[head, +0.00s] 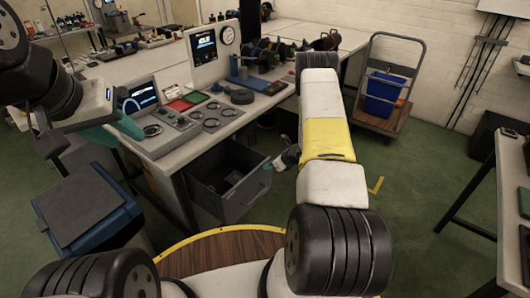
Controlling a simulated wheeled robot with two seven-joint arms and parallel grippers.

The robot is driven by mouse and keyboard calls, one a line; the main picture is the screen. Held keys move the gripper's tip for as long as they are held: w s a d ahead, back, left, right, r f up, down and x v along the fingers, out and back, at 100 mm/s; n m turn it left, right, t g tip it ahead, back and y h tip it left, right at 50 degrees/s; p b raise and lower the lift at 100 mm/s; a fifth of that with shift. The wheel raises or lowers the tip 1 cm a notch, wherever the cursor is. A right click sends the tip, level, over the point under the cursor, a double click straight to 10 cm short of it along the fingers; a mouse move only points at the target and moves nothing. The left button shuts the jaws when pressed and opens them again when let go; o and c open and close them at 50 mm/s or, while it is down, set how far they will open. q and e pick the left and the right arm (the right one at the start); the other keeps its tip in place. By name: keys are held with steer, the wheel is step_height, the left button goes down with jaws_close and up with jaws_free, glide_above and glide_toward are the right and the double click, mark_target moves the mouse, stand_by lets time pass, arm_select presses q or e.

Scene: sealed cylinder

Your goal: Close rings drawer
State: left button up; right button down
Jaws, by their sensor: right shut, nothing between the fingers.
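The grey drawer (246,192) under the workbench is pulled out, and its dark inside shows from above. A small dark item seems to lie in it, but I cannot tell what. My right gripper (281,162) is low, just right of the drawer's front panel. It is shut and empty, small in view and partly hidden behind my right arm. I cannot tell whether it touches the drawer. My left gripper (48,145) is at the left, above the blue bin and far from the drawer. Its fingers are too dark to read.
The workbench (165,142) carries several rings, a control panel and screens. A blue bin (88,212) with a grey lid stands at the left. A trolley (385,118) with a blue crate stands at the back right. Green floor is free right of the drawer.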

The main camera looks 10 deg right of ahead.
steer(key=shift+w+a, duration=0.15)
steer(key=shift+w+a, duration=0.1)
